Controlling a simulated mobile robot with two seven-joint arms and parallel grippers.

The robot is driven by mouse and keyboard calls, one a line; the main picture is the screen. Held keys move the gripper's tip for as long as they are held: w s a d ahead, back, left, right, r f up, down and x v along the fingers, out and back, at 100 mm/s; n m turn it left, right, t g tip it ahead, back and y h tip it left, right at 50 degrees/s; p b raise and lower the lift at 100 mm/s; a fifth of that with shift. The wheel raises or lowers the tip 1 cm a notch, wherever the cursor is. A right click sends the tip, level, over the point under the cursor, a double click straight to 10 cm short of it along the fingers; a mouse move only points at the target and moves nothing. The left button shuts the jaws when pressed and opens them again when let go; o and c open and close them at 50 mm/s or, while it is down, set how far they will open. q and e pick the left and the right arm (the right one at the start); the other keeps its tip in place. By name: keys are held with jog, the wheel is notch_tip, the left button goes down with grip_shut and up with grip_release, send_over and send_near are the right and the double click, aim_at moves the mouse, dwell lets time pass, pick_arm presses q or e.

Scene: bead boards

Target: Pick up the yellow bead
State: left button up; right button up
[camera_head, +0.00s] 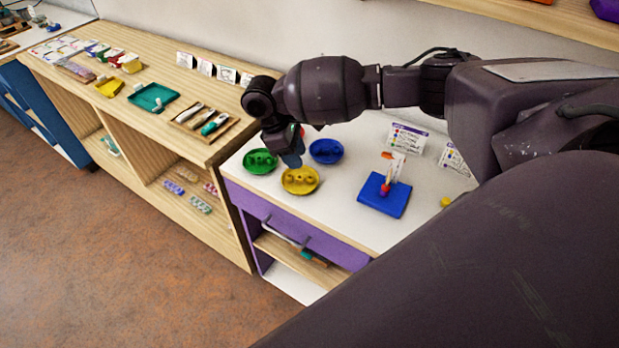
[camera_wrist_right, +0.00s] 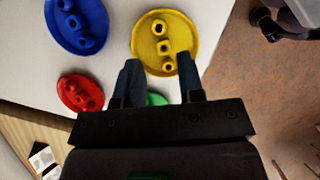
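A yellow dish (camera_head: 300,188) on the white tabletop holds small yellow beads (camera_head: 299,178). In the right wrist view the yellow dish (camera_wrist_right: 187,30) shows three yellow beads (camera_wrist_right: 163,47) in a row. My right gripper (camera_wrist_right: 158,60) is open, its two fingers apart with nothing between them. In the head view my right gripper (camera_head: 292,152) hangs above the table, just behind the yellow dish and between the green and blue dishes; its fingertips are hard to make out there. My left gripper is not in view.
A green dish (camera_head: 260,166), a blue dish (camera_head: 327,157) and a red dish (camera_wrist_right: 72,104) stand around the yellow one. A blue board (camera_head: 375,207) with an upright peg and a red bead (camera_head: 384,189) is to the right, with cards behind. A wooden shelf (camera_head: 60,68) adjoins left.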

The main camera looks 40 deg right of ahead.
aim_at(307, 178)
jog(key=shift+x, duration=3.7)
jog(key=shift+a+f, duration=0.1)
jog(key=shift+f, duration=0.1)
grip_shut()
